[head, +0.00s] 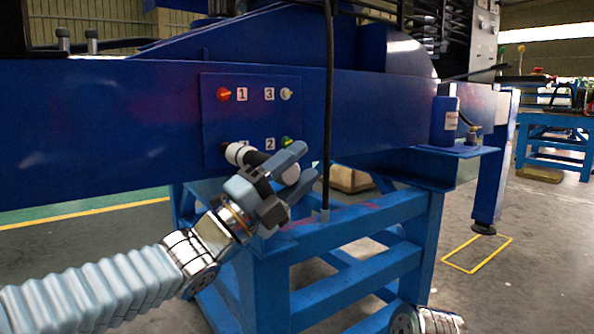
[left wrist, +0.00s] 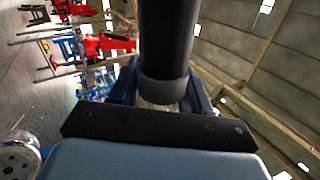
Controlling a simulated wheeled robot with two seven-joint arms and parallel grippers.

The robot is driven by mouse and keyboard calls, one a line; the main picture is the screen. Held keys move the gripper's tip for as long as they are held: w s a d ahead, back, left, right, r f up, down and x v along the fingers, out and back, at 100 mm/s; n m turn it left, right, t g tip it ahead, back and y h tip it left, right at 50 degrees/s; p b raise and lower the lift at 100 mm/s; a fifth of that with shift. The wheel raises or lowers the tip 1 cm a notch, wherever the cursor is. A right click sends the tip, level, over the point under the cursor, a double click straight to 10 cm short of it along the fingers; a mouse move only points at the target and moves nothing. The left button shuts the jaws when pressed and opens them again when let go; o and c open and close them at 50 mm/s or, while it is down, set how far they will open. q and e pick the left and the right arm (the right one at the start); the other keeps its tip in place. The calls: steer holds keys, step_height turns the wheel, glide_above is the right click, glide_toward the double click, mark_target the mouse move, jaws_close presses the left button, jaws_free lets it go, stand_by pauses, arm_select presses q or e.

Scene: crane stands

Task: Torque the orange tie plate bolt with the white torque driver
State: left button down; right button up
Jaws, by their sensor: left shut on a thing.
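The blue tie plate (head: 262,118) on the blue beam carries several small bolts. An orange-red bolt (head: 223,94) sits at its upper left, beside label 1. A pale bolt (head: 287,93) is by label 3 and a green bolt (head: 287,142) by label 2. My left gripper (head: 284,168) is shut on the torque driver, which has a black grip and white ends (head: 237,153). One white end overlaps the plate's lower left corner, partly covering a dark bolt there; contact cannot be told. In the left wrist view the driver's black shaft (left wrist: 167,40) stands between the fingers.
A black cable (head: 328,110) hangs just right of the plate. Blue stand legs (head: 345,290) are below. Open floor lies at the right.

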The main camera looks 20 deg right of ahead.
arm_select(q)
steer(key=shift+b, duration=0.3)
stand_by(0.6)
stand_by(0.5)
steer(key=shift+s+d+f+b, duration=0.1)
steer(key=shift+s+d+b, duration=0.1)
steer(key=shift+s+b, duration=0.4)
steer(key=s+b, duration=0.1)
steer(key=s, duration=0.1)
steer(key=s+d+b, duration=0.1)
steer(key=b, duration=0.1)
steer(key=shift+s+d+r, duration=0.2)
steer(key=shift+s, duration=0.2)
